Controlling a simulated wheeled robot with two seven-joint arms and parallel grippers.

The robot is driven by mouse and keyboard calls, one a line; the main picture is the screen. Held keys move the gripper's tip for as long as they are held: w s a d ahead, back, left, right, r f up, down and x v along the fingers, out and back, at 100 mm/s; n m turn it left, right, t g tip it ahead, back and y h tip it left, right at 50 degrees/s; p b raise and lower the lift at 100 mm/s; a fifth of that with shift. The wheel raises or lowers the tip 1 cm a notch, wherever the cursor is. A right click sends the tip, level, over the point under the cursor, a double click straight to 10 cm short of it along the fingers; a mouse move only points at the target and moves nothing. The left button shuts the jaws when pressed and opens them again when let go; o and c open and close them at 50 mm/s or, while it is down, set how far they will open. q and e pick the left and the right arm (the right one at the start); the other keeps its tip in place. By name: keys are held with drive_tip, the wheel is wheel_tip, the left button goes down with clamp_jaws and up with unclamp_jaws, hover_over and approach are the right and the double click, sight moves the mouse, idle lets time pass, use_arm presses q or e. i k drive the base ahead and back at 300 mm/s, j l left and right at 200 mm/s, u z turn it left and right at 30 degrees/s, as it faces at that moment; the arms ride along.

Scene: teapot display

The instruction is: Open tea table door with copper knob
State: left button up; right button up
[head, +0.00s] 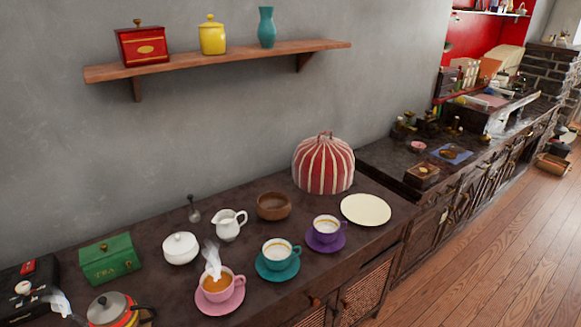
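The dark tea table (130,282) stands against the grey wall, seen from above at an angle. Its front, at the lower middle, shows a woven-panel door (368,292) with a dark frame. A second woven panel (312,317) beside it is cut off by the bottom edge. A small reddish-brown knob (313,300) shows near the table's front edge. It is too small to tell its metal. The doors look shut, but their lower parts are out of frame. Neither of my grippers is in view.
Pink (220,296), teal (278,262) and purple (326,233) cups on saucers stand near the table's front edge. A kettle (108,309), green tea box (110,258) and striped cosy (323,164) are also on top. Wooden floor (480,265) at right is clear.

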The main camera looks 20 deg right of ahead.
sight(359, 297)
drive_tip(key=z, duration=1.25)
